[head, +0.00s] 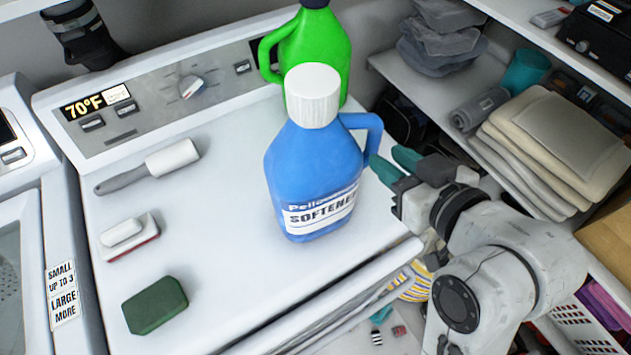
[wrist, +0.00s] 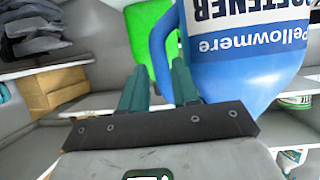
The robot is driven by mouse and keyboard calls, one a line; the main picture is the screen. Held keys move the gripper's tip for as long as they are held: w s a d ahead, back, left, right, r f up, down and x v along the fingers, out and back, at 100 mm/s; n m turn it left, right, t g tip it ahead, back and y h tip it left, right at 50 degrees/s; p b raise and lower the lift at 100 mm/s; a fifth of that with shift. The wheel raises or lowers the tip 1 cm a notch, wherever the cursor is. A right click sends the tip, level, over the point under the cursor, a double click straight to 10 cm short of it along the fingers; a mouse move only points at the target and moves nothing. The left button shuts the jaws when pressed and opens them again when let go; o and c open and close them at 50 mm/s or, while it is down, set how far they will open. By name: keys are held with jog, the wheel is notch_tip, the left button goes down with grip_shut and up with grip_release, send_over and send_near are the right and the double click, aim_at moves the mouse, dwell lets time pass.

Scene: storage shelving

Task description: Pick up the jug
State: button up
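A blue jug (head: 312,180) with a white ribbed cap and a "Softener" label stands upright on the white washer top. Its handle (head: 372,132) faces right, towards my gripper. My gripper (head: 384,159) is open and empty at the jug's right side, its teal fingertips near the lower end of the handle. In the wrist view the jug (wrist: 243,60) is upside down, and its handle shows just beyond the gap between my fingers (wrist: 159,66). I cannot tell whether a finger touches it. A green jug (head: 318,48) stands behind the blue one.
A lint roller (head: 150,166), a white brush (head: 128,237) and a green sponge (head: 154,305) lie on the washer's left side. Shelves at right hold folded towels (head: 560,140), a rolled grey towel (head: 478,108) and a teal cup (head: 526,70). The washer's front edge lies below the jug.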

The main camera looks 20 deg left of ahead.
aim_at(377, 148)
jog(key=shift+p+x, duration=0.45)
jog(key=shift+x, duration=1.85)
jog(key=shift+f, duration=0.1)
grip_shut()
jog(key=shift+r, duration=0.25)
